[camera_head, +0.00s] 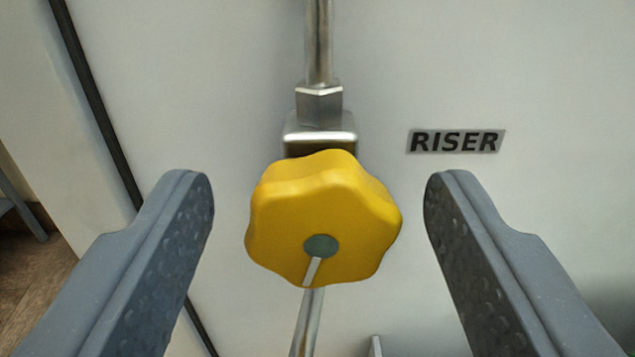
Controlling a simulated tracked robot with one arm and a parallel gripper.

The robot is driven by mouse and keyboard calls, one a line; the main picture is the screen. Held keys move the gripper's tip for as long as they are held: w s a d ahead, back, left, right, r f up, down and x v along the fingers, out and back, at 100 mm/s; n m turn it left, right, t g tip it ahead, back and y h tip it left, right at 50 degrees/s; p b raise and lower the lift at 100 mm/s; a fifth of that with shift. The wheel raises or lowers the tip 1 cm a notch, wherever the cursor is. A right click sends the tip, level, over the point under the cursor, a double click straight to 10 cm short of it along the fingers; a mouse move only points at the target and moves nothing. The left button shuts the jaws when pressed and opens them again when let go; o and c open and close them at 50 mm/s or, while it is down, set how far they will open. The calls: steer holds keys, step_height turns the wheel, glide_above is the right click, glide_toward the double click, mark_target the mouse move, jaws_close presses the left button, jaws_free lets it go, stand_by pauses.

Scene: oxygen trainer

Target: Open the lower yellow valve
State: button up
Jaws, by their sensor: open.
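A yellow lobed valve knob (340,205) is in the middle of the view, on a metal valve body (320,135) in a vertical pipe. The knob has a dark round centre with a pale pointer line that points down and slightly left. My gripper (318,208) is open, with one grey finger on each side of the knob. Both fingers show a gap to the knob, and neither appears to touch it. Only this one yellow knob is in view.
A light panel (540,60) stands behind the valve. A "RISER" label (456,141) is on it, right of the valve. The metal pipe (319,40) runs up and down from the valve. A dark line (95,100) crosses the left side. Brown floor (35,285) shows at lower left.

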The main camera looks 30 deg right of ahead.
steer(key=c, duration=1)
steer(key=shift+r+n+p, duration=0.2)
steer(key=shift+n+p, duration=0.5)
steer(key=shift+p, duration=0.45)
steer(key=shift+w+a+f+n+p, duration=0.1)
steer(key=shift+f+n+p, duration=0.1)
steer(key=shift+n+p, duration=0.85)
steer(key=o, duration=1)
steer(key=p+v, duration=0.2)
steer(key=v, duration=1.1)
steer(key=shift+s+p, duration=0.4)
